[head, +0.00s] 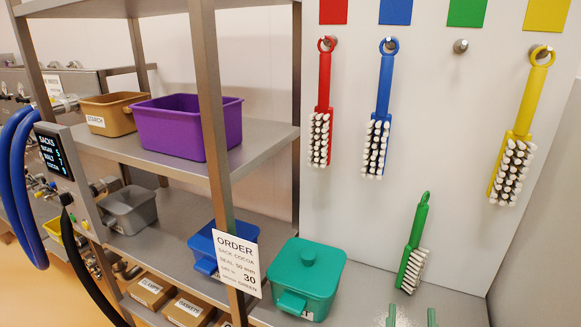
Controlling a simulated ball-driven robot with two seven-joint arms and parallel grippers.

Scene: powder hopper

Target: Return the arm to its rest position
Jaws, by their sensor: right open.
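My right gripper (411,318) shows only as two green fingertips at the bottom edge, right of centre. The tips are apart, with nothing between them. The rest of my right arm is out of the picture. A green brush (415,245) stands tilted, handle up, on the grey counter against the white board, a little beyond the fingertips and apart from them. My left gripper is not in view.
A red brush (325,100), blue brush (383,110) and yellow brush (522,120) hang from pegs; the peg under the green square (467,12) is empty. A lidded green tub (305,278) stands left of my fingertips. A metal shelf (225,165) holds bins. The counter at right is clear.

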